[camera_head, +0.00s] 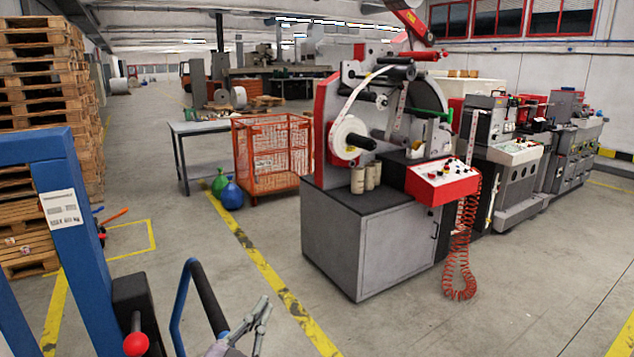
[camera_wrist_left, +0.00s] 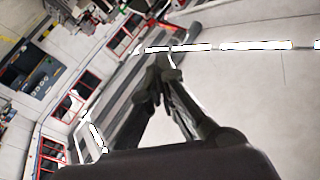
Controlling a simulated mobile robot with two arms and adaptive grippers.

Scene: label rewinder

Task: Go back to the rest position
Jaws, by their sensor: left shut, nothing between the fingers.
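My left gripper (camera_head: 262,308) shows at the bottom of the head view, low and in front of the label rewinder, over the floor and apart from everything. Its fingers are shut and empty, and their closed tips also show in the left wrist view (camera_wrist_left: 163,78), pointing up toward the ceiling and windows. The label rewinder (camera_head: 362,245) stands in the middle of the head view, with a grey cabinet, a red control panel (camera_head: 442,180) and a white label roll (camera_head: 351,138). My right gripper is not in view.
A blue frame (camera_head: 75,215) with a red-knobbed lever stands close at the left. Stacked pallets (camera_head: 40,120), an orange wire cage (camera_head: 272,155), a grey table (camera_head: 200,127) and a blue bag (camera_head: 232,196) stand further back.

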